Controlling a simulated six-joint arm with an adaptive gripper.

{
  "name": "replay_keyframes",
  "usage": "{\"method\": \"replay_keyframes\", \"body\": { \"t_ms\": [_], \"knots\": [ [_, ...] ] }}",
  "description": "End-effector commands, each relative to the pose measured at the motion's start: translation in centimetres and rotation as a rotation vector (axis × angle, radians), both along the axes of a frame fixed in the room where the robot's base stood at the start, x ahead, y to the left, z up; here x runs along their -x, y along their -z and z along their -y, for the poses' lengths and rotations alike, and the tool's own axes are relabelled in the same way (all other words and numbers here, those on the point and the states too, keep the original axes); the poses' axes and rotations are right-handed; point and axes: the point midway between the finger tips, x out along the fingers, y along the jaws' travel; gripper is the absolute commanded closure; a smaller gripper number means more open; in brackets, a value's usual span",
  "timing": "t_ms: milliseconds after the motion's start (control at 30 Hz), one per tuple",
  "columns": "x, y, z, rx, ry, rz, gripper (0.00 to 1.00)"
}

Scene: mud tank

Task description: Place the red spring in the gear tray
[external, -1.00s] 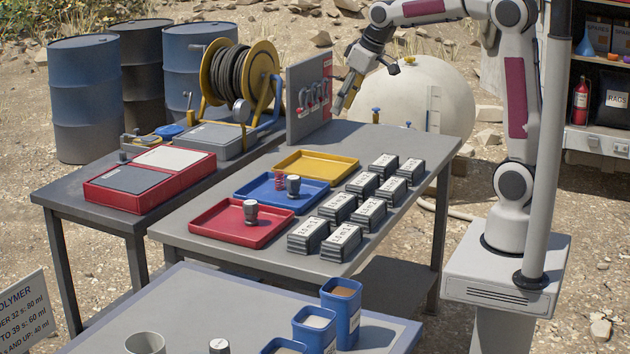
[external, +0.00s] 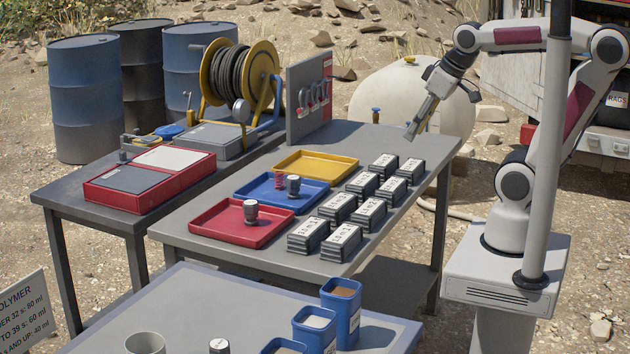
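A small red spring (external: 279,181) stands in the blue tray (external: 262,203), just left of a dark grey-capped fitting (external: 293,187). A red tray (external: 218,238) in front holds a similar fitting (external: 250,211). A yellow tray (external: 316,154) behind is empty. No tray label is readable, so I cannot tell which one is the gear tray. My gripper (external: 411,133) hangs tilted downward above the back right of the table, well to the right of the trays and apart from the spring. Nothing shows in it; its finger opening is too small to tell.
Several labelled dark blocks (external: 340,243) stand in two rows on the grey table (external: 272,264), right of the trays. A panel with hanging tools (external: 308,97) rises at its back left. A red case (external: 150,179) and hose reel (external: 240,72) occupy the left table.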

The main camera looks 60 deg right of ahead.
Motion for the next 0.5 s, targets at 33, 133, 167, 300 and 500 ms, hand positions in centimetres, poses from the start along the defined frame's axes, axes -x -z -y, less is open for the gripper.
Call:
{"method": "replay_keyframes", "body": {
  "t_ms": [33, 133, 167, 300, 500],
  "knots": [
    [1.0, 0.4, -0.2, 0.000, -0.001, 0.005, 0.62],
    [2.6, 1.3, -0.3, 0.000, -0.001, 0.009, 0.62],
    [3.0, 1.5, -0.4, 0.000, -0.001, 0.009, 0.62],
    [4.3, 2.3, -0.5, -0.002, -0.001, 0.012, 0.62],
    [4.8, 2.7, -0.5, -0.003, 0.001, 0.011, 0.62]
  ]
}}
